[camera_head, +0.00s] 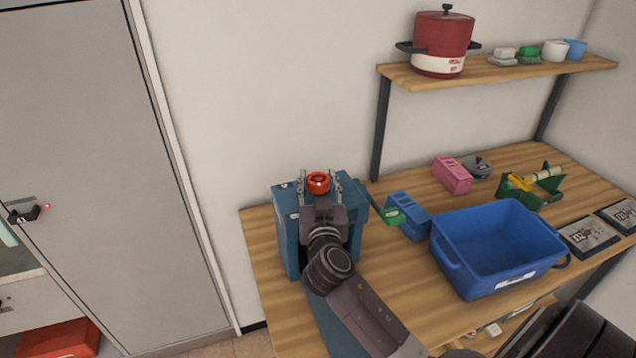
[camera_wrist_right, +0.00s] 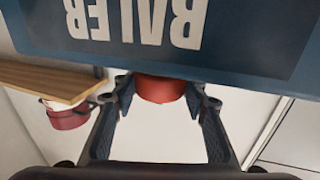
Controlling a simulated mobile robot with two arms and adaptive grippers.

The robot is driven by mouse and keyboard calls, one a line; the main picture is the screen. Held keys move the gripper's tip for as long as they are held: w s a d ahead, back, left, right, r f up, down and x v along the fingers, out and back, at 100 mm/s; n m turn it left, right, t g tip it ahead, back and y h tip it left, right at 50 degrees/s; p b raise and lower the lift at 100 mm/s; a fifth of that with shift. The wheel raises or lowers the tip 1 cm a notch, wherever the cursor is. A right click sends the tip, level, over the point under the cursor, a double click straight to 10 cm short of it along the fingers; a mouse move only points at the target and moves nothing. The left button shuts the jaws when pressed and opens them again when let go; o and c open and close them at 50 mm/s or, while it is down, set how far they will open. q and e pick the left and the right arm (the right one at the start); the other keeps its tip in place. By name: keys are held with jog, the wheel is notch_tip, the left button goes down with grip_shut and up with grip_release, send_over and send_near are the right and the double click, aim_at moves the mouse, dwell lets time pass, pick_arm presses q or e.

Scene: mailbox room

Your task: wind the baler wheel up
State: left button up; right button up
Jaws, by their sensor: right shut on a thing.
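The baler (camera_head: 290,228) is a blue box standing on the left end of the wooden table. Its red wheel (camera_head: 317,182) sits at the top of the box. My right gripper (camera_head: 320,190) is at the top of the baler, with one finger on each side of the wheel, and is shut on it. In the right wrist view the red wheel (camera_wrist_right: 161,89) shows between the fingertips, below the baler's dark face (camera_wrist_right: 150,30) with upside-down "BALER" lettering. The upper part of the wheel is hidden there. My left gripper is not in view.
A blue bin (camera_head: 497,245) stands right of the baler, with blue (camera_head: 408,215) and pink (camera_head: 452,174) blocks behind it. A shelf (camera_head: 490,72) above holds a red pot (camera_head: 442,42). A grey door (camera_head: 80,150) is at the left.

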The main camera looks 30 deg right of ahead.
jog(key=n+t+y+p, duration=0.1)
jog(key=n+y, duration=0.1)
jog(key=y, duration=0.1)
jog(key=n+t+y+p, duration=0.1)
jog(key=n+y, duration=0.1)
jog(key=y, duration=0.1)
jog(key=shift+d+r+n+y, duration=0.1)
jog(key=shift+n+y, duration=0.3)
jog(key=n+y, duration=0.2)
jog(key=y, duration=0.2)
jog(key=shift+n+p, duration=0.3)
jog(key=shift+n, duration=0.1)
jog(key=y, duration=0.1)
jog(key=n+y, duration=0.1)
jog(key=shift+f+y+b, duration=0.2)
jog(key=shift+y+b, duration=0.1)
jog(key=shift+y, duration=0.1)
jog(key=shift+n+g+y+b, duration=0.95)
jog(key=shift+n+y, duration=0.55)
jog(key=shift+y, duration=0.4)
jog(key=o, duration=1.2)
